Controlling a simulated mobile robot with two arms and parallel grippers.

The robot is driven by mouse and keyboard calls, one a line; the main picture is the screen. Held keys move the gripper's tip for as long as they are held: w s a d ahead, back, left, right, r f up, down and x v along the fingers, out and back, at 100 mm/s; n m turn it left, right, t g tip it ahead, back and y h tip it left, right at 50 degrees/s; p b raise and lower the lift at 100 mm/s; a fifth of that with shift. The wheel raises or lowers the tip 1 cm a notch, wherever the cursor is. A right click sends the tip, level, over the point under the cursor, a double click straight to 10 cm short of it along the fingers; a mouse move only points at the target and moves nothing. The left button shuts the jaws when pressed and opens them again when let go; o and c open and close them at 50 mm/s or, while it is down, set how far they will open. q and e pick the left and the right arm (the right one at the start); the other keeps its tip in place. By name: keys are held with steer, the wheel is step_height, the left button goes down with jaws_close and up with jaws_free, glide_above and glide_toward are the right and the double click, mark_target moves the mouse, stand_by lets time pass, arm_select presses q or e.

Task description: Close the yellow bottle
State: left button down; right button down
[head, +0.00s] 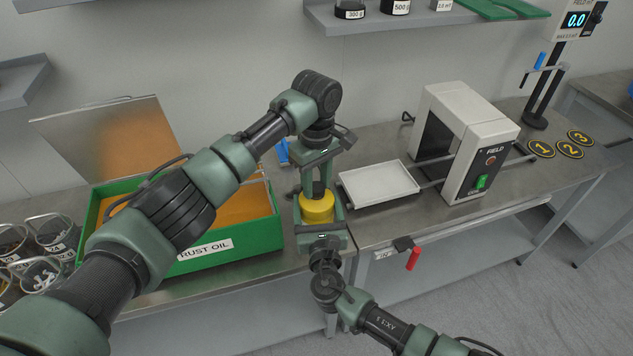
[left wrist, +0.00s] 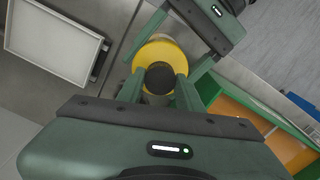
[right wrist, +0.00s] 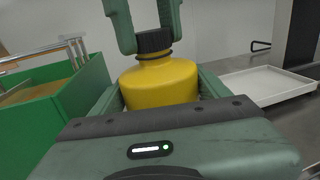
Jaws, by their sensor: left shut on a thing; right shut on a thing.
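The yellow bottle (head: 317,208) stands upright near the front edge of the bench, and it also shows in the right wrist view (right wrist: 160,85). Its black cap (right wrist: 153,41) sits at the top of the neck, with no clear gap below it; how tight it is cannot be seen. My left gripper (left wrist: 160,85) comes from above and is shut on the black cap, one finger on each side. My right gripper (right wrist: 160,95) comes from the front and is shut on the bottle's yellow body.
A green crate (head: 262,237) marked RUST OIL stands left of the bottle. A white tray (head: 378,184) lies just right of it, before a grey-white machine (head: 467,140). Wire-handled tins (head: 40,245) stand far left. A red-handled item (head: 413,258) hangs at the bench's front edge.

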arm_select(q)
steer(key=m, duration=0.5)
steer(key=shift+m, duration=0.3)
steer(key=m, duration=0.8)
steer(key=shift+m, duration=0.3)
steer(key=m, duration=0.6)
steer(key=c, duration=0.9)
jaws_free()
steer(key=shift+c, duration=0.2)
steer(key=shift+r, duration=2.25)
